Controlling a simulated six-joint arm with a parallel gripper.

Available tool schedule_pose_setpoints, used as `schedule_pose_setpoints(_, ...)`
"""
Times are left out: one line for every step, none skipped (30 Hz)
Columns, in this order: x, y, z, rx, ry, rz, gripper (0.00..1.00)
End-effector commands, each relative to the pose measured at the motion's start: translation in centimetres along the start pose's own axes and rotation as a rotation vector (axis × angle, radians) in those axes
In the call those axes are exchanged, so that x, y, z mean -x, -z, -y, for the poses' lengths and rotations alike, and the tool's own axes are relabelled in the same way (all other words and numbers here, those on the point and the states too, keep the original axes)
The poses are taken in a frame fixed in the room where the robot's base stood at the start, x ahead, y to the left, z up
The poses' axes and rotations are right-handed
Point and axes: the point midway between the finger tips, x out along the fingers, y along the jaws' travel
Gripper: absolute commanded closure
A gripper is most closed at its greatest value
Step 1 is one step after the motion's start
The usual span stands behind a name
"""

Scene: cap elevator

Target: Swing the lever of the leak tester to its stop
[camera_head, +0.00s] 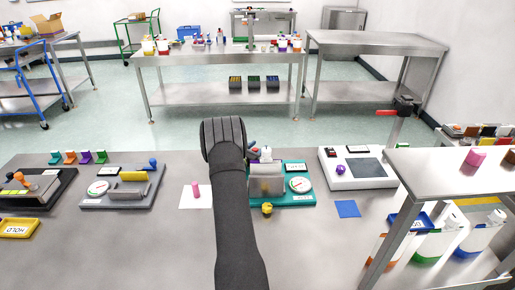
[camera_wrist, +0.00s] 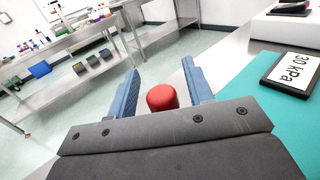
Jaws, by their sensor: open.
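The teal-based leak tester (camera_head: 304,200) stands on the bench just right of my arm, with a round white gauge (camera_head: 299,184) and a grey block. Its teal base also shows at the right of the wrist view (camera_wrist: 262,88), with a black plate reading 30 kPa (camera_wrist: 294,74). A red knob (camera_wrist: 162,97) sits between the two blue fingers of my gripper (camera_wrist: 160,70), with gaps visible on both sides. The gripper is open. The lever's shaft is hidden in the wrist view. In the head view, my arm covers the tester's left side and most of the gripper.
A grey gauge fixture (camera_head: 122,187) with a blue knob stands left. A pink piece (camera_head: 195,190) on white paper lies left of my arm. A raised metal shelf (camera_head: 440,171) stands at far right.

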Motion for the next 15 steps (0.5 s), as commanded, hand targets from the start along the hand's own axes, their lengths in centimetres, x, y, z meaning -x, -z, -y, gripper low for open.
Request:
schedule_pose_setpoints(-0.2, 0.01, 0.0, 0.0, 0.0, 0.0, 0.53)
schedule_pose_setpoints(-0.27, 0.02, 0.01, 0.0, 0.0, 0.0, 0.53)
schedule_pose_setpoints(-0.32, 0.03, 0.01, 0.001, 0.0, 0.0, 0.53)
schedule_pose_setpoints(-0.33, 0.03, 0.01, 0.001, 0.0, 0.0, 0.53)
schedule_pose_setpoints(-0.34, 0.03, 0.01, 0.001, 0.0, 0.0, 0.53)
schedule_pose_setpoints(-0.33, 0.02, 0.01, 0.001, 0.0, 0.0, 0.53)
schedule_pose_setpoints(-0.33, 0.02, 0.0, 0.001, 0.0, 0.0, 0.53)
schedule_pose_setpoints(-0.33, 0.02, 0.01, 0.001, 0.0, 0.0, 0.53)
schedule_pose_setpoints(-0.32, 0.02, 0.01, 0.001, 0.0, 0.0, 0.53)
schedule_pose_setpoints(-0.32, 0.02, 0.01, 0.001, 0.0, 0.0, 0.57)
schedule_pose_setpoints(-0.32, 0.02, 0.01, 0.001, 0.0, 0.0, 0.63)
schedule_pose_setpoints(-0.31, 0.01, 0.01, 0.001, 0.0, 0.0, 0.71)
schedule_pose_setpoints(-0.31, 0.01, 0.01, 0.0, 0.0, 0.0, 0.77)
schedule_pose_setpoints(-0.31, 0.01, 0.01, 0.0, 0.0, 0.0, 0.82)
schedule_pose_setpoints(-0.31, 0.01, 0.01, 0.0, 0.0, 0.0, 0.9)
